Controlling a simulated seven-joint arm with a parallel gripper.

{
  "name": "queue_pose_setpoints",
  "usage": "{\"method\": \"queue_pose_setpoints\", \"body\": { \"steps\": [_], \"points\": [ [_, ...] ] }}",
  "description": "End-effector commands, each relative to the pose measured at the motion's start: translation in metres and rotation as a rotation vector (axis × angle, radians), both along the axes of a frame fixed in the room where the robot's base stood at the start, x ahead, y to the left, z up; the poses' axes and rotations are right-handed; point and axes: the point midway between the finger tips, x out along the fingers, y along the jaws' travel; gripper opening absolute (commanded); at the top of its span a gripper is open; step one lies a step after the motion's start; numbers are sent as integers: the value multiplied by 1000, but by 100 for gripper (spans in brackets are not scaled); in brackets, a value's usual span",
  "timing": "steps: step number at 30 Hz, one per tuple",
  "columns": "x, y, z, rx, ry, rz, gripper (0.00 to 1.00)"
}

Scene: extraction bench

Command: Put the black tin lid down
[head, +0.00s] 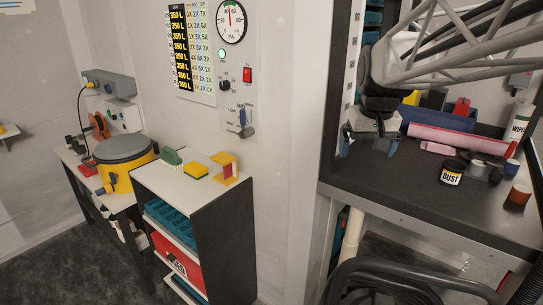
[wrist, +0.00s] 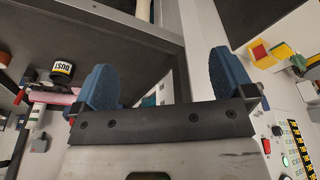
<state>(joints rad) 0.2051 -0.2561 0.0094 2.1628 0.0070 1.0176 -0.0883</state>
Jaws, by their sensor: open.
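My gripper (head: 369,146) is open and hangs above the left part of the dark bench top, with nothing visible between its blue fingers. In the wrist view my gripper (wrist: 160,75) also shows its two fingers wide apart and empty. A black tin labelled DUST (head: 452,172) stands upright on the bench, to the right of my gripper and apart from it. It also shows in the wrist view (wrist: 62,71), left of the fingers. The tin's top looks black; I cannot tell whether that is the separate black lid. No loose black lid is clearly visible.
Beside the tin stand a grey roll (head: 477,168) and an amber jar (head: 518,195). A pink roll (head: 444,138), a blue bin (head: 437,118) and a wipes bottle (head: 521,122) are behind. The bench front (head: 400,205) is clear. A white-topped shelf (head: 180,186) stands left.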

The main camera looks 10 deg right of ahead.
Motion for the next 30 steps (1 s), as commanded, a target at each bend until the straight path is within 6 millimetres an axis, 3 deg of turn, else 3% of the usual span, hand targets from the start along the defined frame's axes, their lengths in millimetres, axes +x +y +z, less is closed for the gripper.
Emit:
{"method": "queue_pose_setpoints", "body": {
  "steps": [9,21,30],
  "points": [
    [-79,48,-32,0,-10,38,100],
    [-173,89,-84,3,-20,83,100],
    [-211,100,-110,4,-25,100,100]
  ]
}}
